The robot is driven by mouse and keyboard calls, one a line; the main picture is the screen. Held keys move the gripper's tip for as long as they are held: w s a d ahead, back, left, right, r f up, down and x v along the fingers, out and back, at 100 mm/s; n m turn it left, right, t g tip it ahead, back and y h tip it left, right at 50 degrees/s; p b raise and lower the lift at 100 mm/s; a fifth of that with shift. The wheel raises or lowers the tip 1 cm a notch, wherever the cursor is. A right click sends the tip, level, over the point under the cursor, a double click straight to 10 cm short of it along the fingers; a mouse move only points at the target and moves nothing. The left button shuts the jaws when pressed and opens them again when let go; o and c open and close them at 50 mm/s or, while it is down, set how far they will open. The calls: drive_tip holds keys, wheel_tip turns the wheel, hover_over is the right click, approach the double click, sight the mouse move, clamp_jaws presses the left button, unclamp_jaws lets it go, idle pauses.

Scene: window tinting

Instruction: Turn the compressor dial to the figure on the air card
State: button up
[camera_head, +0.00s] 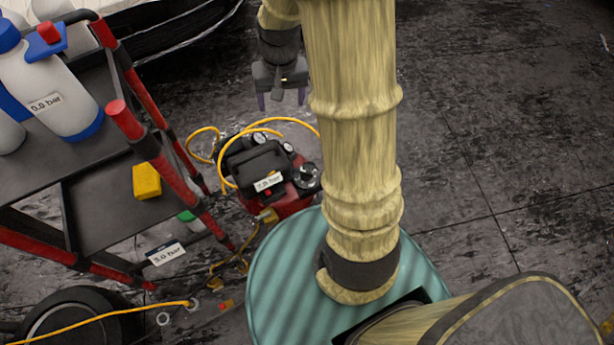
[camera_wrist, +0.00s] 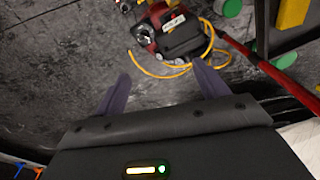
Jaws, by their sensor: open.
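The red and black compressor (camera_head: 268,170) sits on the floor right of the cart, and the wrist view (camera_wrist: 168,32) shows it beyond my fingertips. A round dark dial (camera_head: 306,177) is on its right side; its setting is too small to read. A white label (camera_head: 268,182) on the compressor ends in "bar"; its figure is unclear. A white card (camera_head: 166,254) at the cart's lower edge appears to read "3.0 bar". My gripper (camera_head: 282,98) is open and empty, behind and apart from the compressor; both fingers (camera_wrist: 161,72) show in the wrist view.
A yellow hose (camera_head: 268,122) loops around the compressor. Small fittings lie on the floor in front. The floor (camera_head: 490,130) at right is clear.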

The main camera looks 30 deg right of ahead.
drive_tip(key=w+d+f+m+g+b, duration=0.1)
drive_tip(key=w+d+f+b, duration=0.2)
drive_tip(key=f, duration=0.4)
drive_tip(key=w+d+f+m+y+b, duration=0.1)
drive_tip(key=w+d+f+b, duration=0.25)
drive_tip(key=f, duration=0.35)
drive_tip(key=w+d+f+m+g+b, duration=0.1)
drive_tip(key=w+d+f+m+b, duration=0.1)
drive_tip(key=w+f+b, duration=0.3)
drive_tip(key=m+g+y+b, duration=0.2)
drive_tip(key=m+b, duration=0.1)
drive_tip(key=b, duration=0.6)
hover_over(307, 172)
drive_tip(key=w+d, duration=0.5)
wheel_tip(307, 172, down, 22)
drive_tip(key=shift+d+r+p, duration=0.1)
drive_tip(key=shift+p, duration=0.2)
drive_tip(key=shift+s, duration=0.1)
drive_tip(key=b+x, duration=0.3)
drive_tip(key=x, duration=1.4)
drive_tip(key=shift+f, duration=0.2)
drive_tip(key=c, duration=1)
